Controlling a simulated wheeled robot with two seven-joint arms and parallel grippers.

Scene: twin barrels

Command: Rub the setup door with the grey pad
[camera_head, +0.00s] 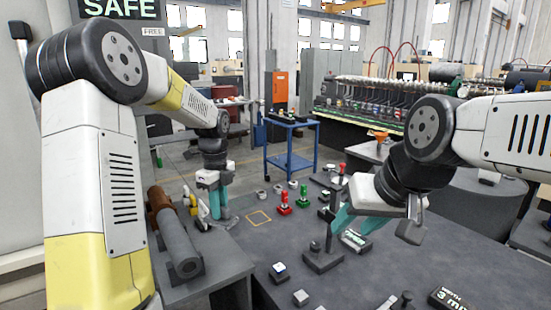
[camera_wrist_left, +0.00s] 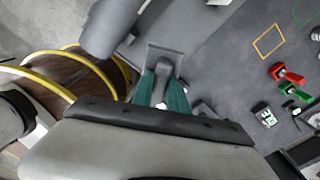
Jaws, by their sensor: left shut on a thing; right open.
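My left gripper (camera_head: 215,205) is over the left part of the dark table, its teal fingers pointing down. In the left wrist view its teal fingers (camera_wrist_left: 168,92) are shut on a grey piece, which I take for the grey pad (camera_wrist_left: 168,56). The fingers hide part of the pad. My right gripper (camera_head: 352,220) is open over the middle of the table, near a small dark stand (camera_head: 322,262); I see nothing held in it. I cannot pick out the setup door for certain in either view.
Dark and brown rolls (camera_head: 178,245) lie on a bench left of the table. Red and green clamps (camera_head: 285,205) stand near a yellow outlined square (camera_head: 258,217). A blue cart (camera_head: 290,150) stands behind. Small blocks lie at the front of the table.

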